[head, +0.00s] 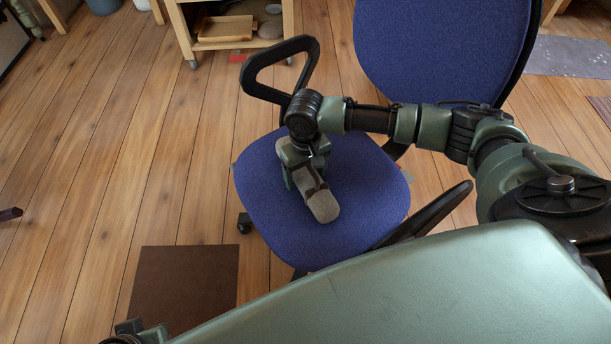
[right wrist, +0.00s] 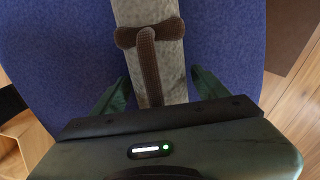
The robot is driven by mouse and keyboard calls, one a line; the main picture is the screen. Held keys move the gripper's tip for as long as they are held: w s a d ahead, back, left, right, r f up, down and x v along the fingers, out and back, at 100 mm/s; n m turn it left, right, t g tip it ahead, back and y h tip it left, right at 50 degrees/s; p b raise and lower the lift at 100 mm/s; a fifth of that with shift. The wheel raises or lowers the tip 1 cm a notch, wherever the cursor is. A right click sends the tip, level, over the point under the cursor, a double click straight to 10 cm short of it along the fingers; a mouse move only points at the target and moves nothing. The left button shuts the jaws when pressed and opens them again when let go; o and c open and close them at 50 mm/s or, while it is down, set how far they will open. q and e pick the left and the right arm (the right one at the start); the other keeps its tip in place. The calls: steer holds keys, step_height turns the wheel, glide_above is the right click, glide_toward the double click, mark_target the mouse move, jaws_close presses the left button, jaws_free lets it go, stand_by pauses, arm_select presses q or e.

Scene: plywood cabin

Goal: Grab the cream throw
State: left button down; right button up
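The cream throw (head: 321,205) is a greyish-cream roll with a brown strap, lying on the blue chair seat (head: 262,195). It also shows in the right wrist view (right wrist: 170,14), with a brown band across it and a strap handle along its top.
The chair has a looped black armrest (head: 262,75) beside my right wrist, another armrest (head: 440,212) at right, and a blue backrest (head: 440,45). A wooden cart (head: 230,46) stands behind.

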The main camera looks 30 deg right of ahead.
jaws_close()
steer(key=shift+r, duration=0.2)
